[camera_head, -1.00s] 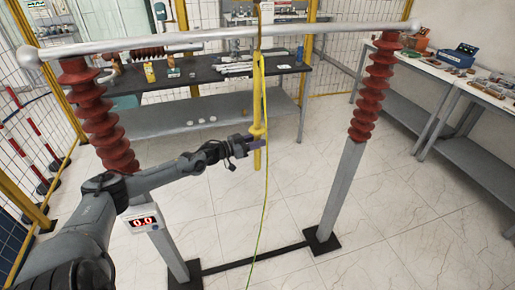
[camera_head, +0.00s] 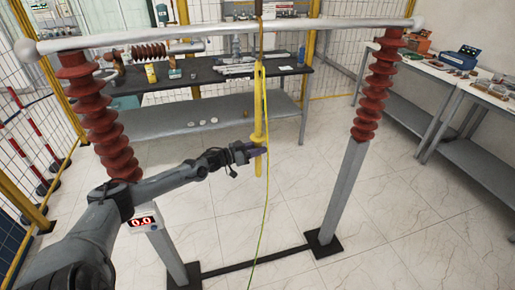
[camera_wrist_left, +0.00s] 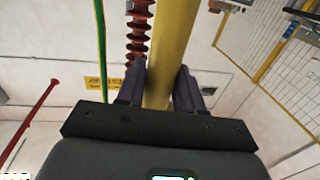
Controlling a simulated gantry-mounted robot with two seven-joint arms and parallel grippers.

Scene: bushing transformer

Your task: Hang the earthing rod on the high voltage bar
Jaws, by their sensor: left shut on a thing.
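The yellow earthing rod (camera_head: 258,105) hangs near upright, its brown hook end (camera_head: 259,20) crossing the high voltage bar (camera_head: 180,38) near its middle. The hook's top is at the picture edge, so I cannot tell whether it rests on the bar. My left gripper (camera_head: 257,152) is shut on the rod near its lower end. In the left wrist view the rod (camera_wrist_left: 172,45) passes between the two dark fingers (camera_wrist_left: 160,90). A thin green-yellow cable (camera_head: 266,205) runs from the rod down to the floor. My right gripper is not in view.
Two red insulators (camera_head: 104,125) (camera_head: 374,85) on grey posts carry the bar. A dark workbench (camera_head: 215,73) with tools stands behind it. White side tables (camera_head: 450,75) are at the right. A display (camera_head: 144,222) reads 0.0. Floor between the posts is mostly clear.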

